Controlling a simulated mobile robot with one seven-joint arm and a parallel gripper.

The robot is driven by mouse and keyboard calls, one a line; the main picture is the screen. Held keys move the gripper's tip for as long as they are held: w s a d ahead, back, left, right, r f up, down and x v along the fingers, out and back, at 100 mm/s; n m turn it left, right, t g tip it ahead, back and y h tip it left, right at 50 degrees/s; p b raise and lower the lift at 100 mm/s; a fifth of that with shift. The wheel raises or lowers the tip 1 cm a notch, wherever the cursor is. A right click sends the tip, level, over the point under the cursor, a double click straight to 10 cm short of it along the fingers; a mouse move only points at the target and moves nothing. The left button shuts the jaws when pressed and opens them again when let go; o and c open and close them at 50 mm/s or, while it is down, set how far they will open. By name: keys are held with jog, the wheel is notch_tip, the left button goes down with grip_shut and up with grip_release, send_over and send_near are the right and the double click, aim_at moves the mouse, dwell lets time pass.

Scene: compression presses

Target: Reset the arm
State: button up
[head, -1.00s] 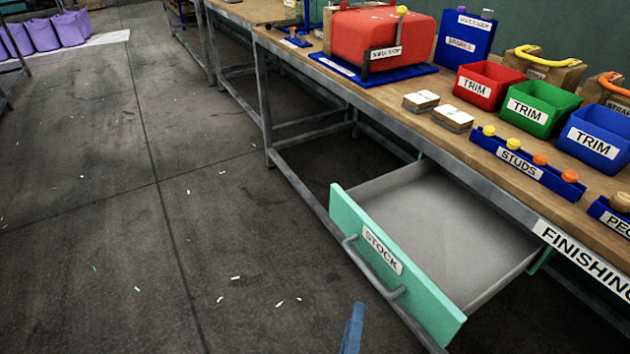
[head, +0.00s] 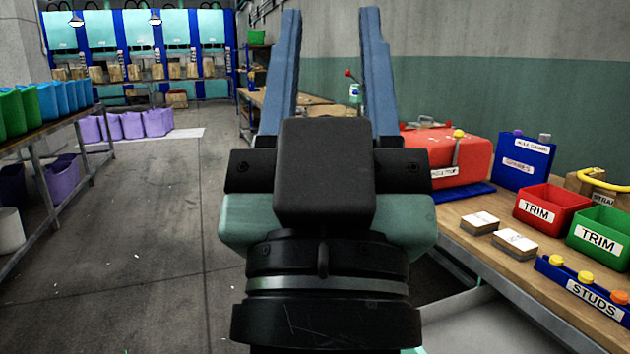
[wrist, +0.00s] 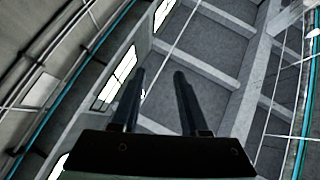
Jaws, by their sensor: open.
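My gripper (head: 331,75) stands upright in the middle of the head view, fingers pointing up and apart, with nothing between them. In the wrist view my gripper (wrist: 157,92) also shows two separate fingers, with only the ceiling and high windows beyond. My wrist hides part of the bench and most of the open stock drawer (head: 490,325), whose inside shows at the bottom right.
The wooden bench (head: 470,208) runs along the right, holding a red machine (head: 470,155), a red trim bin (head: 550,208), a green trim bin (head: 603,235) and a blue studs rack (head: 590,290). A rack (head: 60,125) with bins stands at the left. The floor (head: 150,240) between is open.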

notch_tip(320, 180, up, 26)
jog(key=s+a+y+p, duration=0.1)
jog(key=p, duration=2.3)
jog(key=shift+s+r+t, duration=0.25)
jog(key=shift+s+t, duration=0.05)
